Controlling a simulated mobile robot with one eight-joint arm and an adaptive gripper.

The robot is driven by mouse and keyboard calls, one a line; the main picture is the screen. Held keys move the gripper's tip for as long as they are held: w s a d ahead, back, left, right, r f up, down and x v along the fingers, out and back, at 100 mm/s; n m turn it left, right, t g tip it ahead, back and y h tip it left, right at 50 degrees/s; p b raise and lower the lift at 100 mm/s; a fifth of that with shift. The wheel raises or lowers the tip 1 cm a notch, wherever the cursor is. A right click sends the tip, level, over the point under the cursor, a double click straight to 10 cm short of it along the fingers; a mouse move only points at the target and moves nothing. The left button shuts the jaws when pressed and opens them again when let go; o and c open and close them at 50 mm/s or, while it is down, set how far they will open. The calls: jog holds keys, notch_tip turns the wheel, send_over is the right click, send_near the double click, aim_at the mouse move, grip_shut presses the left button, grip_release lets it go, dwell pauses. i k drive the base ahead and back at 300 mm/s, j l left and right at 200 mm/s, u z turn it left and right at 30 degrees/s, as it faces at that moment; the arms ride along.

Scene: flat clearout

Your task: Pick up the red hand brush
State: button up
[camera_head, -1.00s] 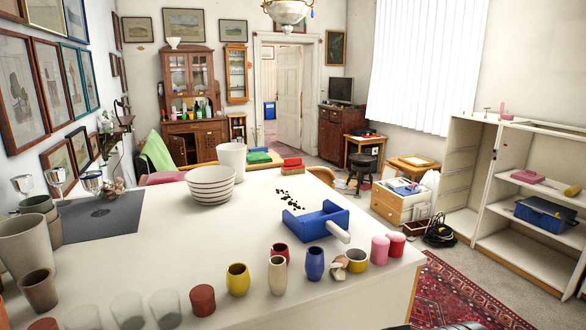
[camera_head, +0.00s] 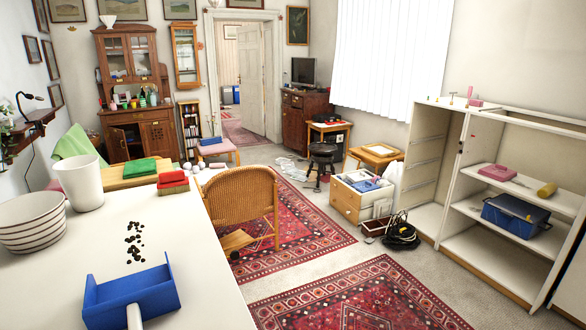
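The red hand brush (camera_head: 172,179) appears to be the small red block with a brownish lower part, lying on the far right part of the white table (camera_head: 190,260), near its right edge. It is small in view, so its bristles and handle are hard to make out. My gripper is not in view.
A blue dustpan (camera_head: 112,292) with a white handle and dark crumbs (camera_head: 134,240) lie nearer on the table. A striped bowl (camera_head: 32,222) and white cup (camera_head: 80,184) stand left. A wicker chair (camera_head: 242,200) is by the table's right side. Carpeted floor (camera_head: 360,300) lies open to the right.

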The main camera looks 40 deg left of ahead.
aim_at(170, 182)
jog(key=i+l+u, duration=0.1)
jog(key=i+u, duration=0.25)
jog(key=i, duration=0.2)
jog(key=i+l+u, duration=0.3)
jog(key=i, duration=0.2)
jog(key=i+l+u, duration=0.35)
jog(key=i, duration=0.15)
jog(key=i+j+u, duration=0.25)
jog(key=u, duration=0.2)
jog(key=i+j+u, duration=0.15)
jog(key=i+u, duration=0.25)
jog(key=i+j+u, duration=0.1)
jog(key=i+u, duration=0.2)
jog(key=u, duration=0.15)
jog(key=i+l+u, duration=0.1)
jog(key=i+u, duration=0.3)
jog(key=i+l+u, duration=0.1)
jog(key=i+u, duration=0.15)
jog(key=u, duration=0.2)
